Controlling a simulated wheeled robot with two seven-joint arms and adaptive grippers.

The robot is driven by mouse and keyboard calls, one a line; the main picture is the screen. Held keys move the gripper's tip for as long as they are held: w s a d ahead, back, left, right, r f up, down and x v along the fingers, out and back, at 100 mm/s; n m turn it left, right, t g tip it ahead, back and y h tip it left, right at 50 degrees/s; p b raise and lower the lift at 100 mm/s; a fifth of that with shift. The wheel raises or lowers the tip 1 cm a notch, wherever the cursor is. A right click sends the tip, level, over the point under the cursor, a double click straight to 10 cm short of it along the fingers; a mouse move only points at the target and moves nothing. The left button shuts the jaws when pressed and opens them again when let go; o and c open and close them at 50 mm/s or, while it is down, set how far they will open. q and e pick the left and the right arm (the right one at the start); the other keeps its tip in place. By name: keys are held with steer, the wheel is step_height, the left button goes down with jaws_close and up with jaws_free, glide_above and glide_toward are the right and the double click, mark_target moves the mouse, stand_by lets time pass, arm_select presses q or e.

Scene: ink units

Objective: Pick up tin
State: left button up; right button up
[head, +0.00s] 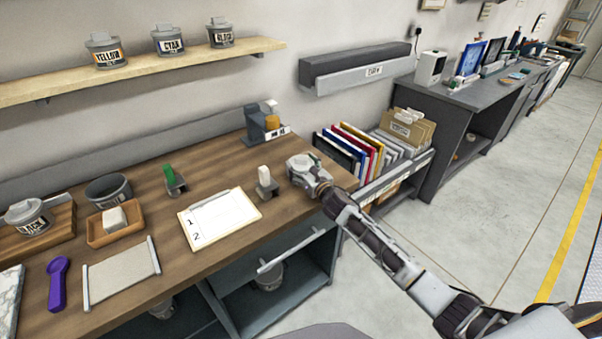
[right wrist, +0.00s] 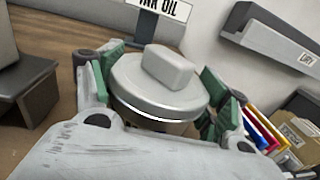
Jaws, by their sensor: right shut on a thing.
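A round grey tin (right wrist: 160,88) with a flat lid and a blocky knob sits between the green-padded fingers of my right gripper (right wrist: 158,95) in the right wrist view. The fingers are shut on its sides. Its label is hidden. In the head view my right gripper (head: 310,178) is at the right end of the wooden desk, with the tin's grey lid (head: 299,161) showing at its tip. I cannot tell whether the tin touches the desk. My left gripper is not in view.
Tins marked YELLOW (head: 106,51), CYAN (head: 168,41) and a third (head: 220,33) stand on the wall shelf (head: 150,64). Another tin (head: 28,217) stands at the desk's left. An INK OIL holder (head: 256,125) is behind my gripper; a file rack (head: 400,180) is to its right.

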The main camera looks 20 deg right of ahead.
mark_target(301, 158)
steer(key=shift+r, duration=0.2)
steer(key=shift+r, duration=1.4)
step_height(301, 158, up, 5)
steer(key=shift+f+p, duration=0.1)
steer(key=shift+p, duration=0.5)
steer(key=shift+r, duration=0.95)
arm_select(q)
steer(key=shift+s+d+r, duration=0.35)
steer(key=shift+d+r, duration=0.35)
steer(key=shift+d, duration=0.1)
arm_select(e)
steer(key=shift+r, duration=0.15)
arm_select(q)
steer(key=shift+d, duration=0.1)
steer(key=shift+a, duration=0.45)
